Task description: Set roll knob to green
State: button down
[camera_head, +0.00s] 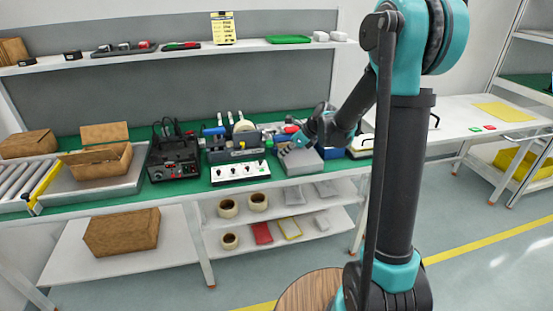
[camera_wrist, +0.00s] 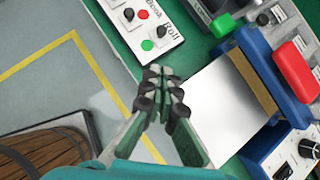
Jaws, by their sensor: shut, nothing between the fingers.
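The black roll knob (camera_wrist: 162,31) is beside that word, with a green dot (camera_wrist: 147,46) and a red dot (camera_wrist: 142,14) nearby. I cannot tell which way the knob points. My gripper (camera_wrist: 160,73) is shut and empty, its tips just below the panel's end in the wrist view. In the head view my gripper (camera_head: 299,139) is right of the panel.
A black device (camera_head: 173,158) stands left of the panel. In the wrist view, a blue-framed unit with a red top (camera_wrist: 295,70) and a white plate (camera_wrist: 208,105) are right of my gripper. A wooden round stool (camera_wrist: 40,150) is at lower left.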

jog(key=shift+v, duration=1.9)
jog(key=s+d+f+n+h, duration=0.3)
jog(key=s+d+n, duration=0.6)
jog(key=s+n, duration=0.3)
jog(key=s+d+f+n+h, duration=0.3)
jog(key=s+d+f+n, duration=0.2)
jog(key=s, duration=1.1)
jog(key=d+n, duration=0.3)
jog(key=n, duration=0.3)
jog(key=shift+d+n+h, duration=0.35)
jog(key=shift+n+h, duration=0.05)
jog(key=shift+a+r, duration=0.1)
